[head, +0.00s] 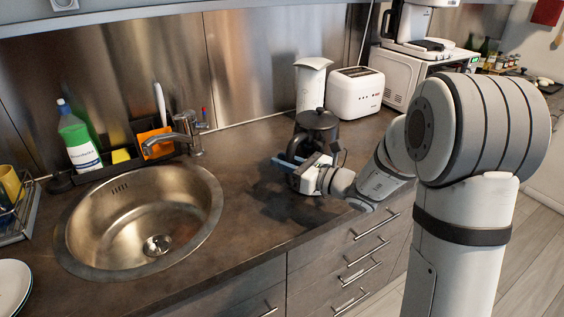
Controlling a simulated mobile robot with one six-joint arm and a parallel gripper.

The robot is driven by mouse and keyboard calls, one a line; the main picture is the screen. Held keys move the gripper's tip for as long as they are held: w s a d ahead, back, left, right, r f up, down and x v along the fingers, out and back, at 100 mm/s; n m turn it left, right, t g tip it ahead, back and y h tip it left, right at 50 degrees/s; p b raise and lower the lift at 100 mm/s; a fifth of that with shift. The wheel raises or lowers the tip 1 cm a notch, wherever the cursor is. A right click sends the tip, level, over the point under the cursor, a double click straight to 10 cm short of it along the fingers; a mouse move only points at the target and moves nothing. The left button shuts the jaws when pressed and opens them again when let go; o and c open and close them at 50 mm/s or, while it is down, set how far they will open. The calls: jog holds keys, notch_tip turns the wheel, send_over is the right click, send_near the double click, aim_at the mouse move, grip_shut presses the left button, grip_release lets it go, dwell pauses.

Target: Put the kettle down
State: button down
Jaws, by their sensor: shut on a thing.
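A dark kettle (317,122) with a knob on its lid is at the middle of the counter, in front of a white appliance and a toaster. My gripper (296,164) is at the kettle's near side, shut on it. The gripper and wrist hide the kettle's lower part and most of its handle. I cannot tell whether its base touches the counter (245,150). Dark shadows lie on the counter to the left of and below the gripper.
A round steel sink (145,220) with a faucet (183,136) is on the left. A white toaster (355,92) and a tall white appliance (311,84) stand behind the kettle. A green bottle (78,138) stands behind the sink. The counter between sink and kettle is clear.

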jog(key=c, duration=1.3)
grip_release()
jog(key=shift+f, duration=0.1)
